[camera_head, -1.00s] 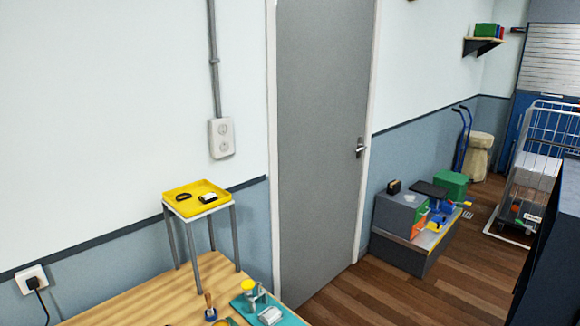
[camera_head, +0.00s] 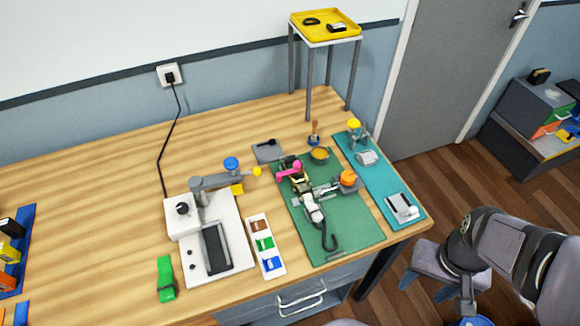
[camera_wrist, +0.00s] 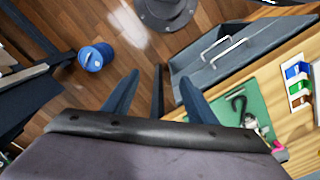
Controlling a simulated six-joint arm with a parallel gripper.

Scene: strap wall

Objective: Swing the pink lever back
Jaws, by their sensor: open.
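The pink lever (camera_head: 288,168) is at the back left of the green mat (camera_head: 345,243), on a small dark and cream fixture (camera_head: 299,181). A strap or hook piece (camera_head: 318,212) lies in front of it on the mat. In the wrist view a bit of pink (camera_wrist: 281,150) shows at the right, partly cut off by my gripper body. My gripper (camera_head: 426,287) is open and empty, off the right front edge of the table, well away from the lever. Its two fingers also show apart in the wrist view (camera_wrist: 160,92), over the floor.
An orange knob (camera_head: 348,177) sits right of the lever, and a yellow cup (camera_head: 319,154) behind. A teal mat (camera_head: 383,190) with fittings lies to the right. A white machine (camera_head: 235,235) with a grey arm stands left. A yellow tray stand (camera_head: 325,25) rises at the back.

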